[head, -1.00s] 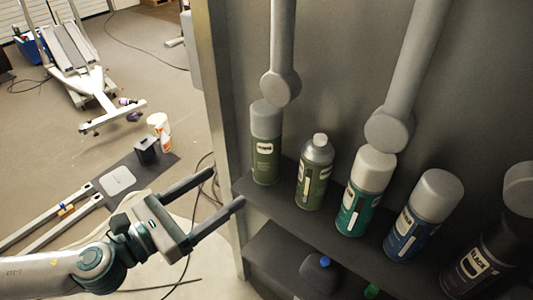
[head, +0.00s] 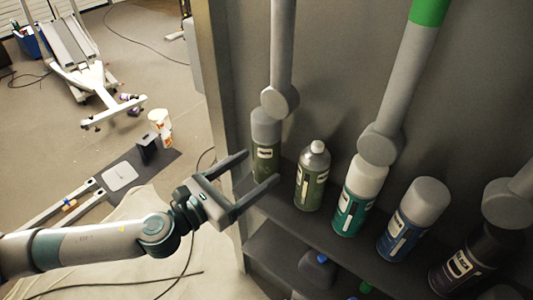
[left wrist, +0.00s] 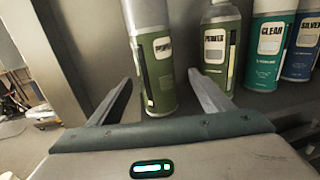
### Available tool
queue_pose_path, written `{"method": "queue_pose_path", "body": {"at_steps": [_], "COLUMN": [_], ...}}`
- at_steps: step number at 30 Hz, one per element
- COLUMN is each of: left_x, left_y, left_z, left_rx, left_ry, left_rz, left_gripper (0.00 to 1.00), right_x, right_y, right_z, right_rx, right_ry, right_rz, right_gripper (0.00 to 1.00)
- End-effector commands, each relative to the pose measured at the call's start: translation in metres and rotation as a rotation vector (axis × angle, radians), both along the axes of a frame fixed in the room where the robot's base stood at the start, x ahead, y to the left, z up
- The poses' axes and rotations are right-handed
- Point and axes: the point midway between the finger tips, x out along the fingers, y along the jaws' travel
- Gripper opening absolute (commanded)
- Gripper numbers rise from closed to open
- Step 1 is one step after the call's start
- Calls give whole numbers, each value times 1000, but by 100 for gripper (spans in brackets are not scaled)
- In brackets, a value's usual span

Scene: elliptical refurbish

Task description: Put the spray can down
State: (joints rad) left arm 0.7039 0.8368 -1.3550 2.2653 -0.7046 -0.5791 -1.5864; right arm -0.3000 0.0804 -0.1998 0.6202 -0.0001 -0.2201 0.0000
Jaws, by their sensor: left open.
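An olive-green spray can (head: 265,158) with a grey cap stands upright at the left end of the shelf. My left gripper (head: 262,168) is open, with its two fingers on either side of this can's lower body. In the left wrist view the same can (left wrist: 155,60) stands between the spread fingers (left wrist: 161,78), with a visible gap to each. Its top is cut off there. Its base rests on the shelf (head: 285,205). My right gripper is not in view.
To the right on the shelf stand a capless olive can (head: 311,180), a teal can (head: 355,205), a blue can (head: 405,232) and a black can (head: 462,262). Grey rods with round ends (head: 280,101) hang close above. A cabinet side wall (head: 228,110) rises at left.

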Motion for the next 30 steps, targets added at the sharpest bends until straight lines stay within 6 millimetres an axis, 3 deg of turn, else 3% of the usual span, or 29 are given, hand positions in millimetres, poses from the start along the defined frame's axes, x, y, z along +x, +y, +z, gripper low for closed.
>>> {"method": "queue_pose_path", "body": {"at_steps": [5, 18, 30], "left_x": [3, 39, 41], "left_y": [-2, -30, -32], "left_z": [1, 1, -1], "left_rx": [0, 0, 1], "left_ry": [0, 0, 1], "left_rz": [0, 1, 1], "left_gripper": [73, 73, 73], "right_x": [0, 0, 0], "right_y": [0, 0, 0], "right_z": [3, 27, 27], "right_rx": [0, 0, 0], "right_ry": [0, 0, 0], "right_rz": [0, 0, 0], "right_gripper": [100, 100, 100]}}
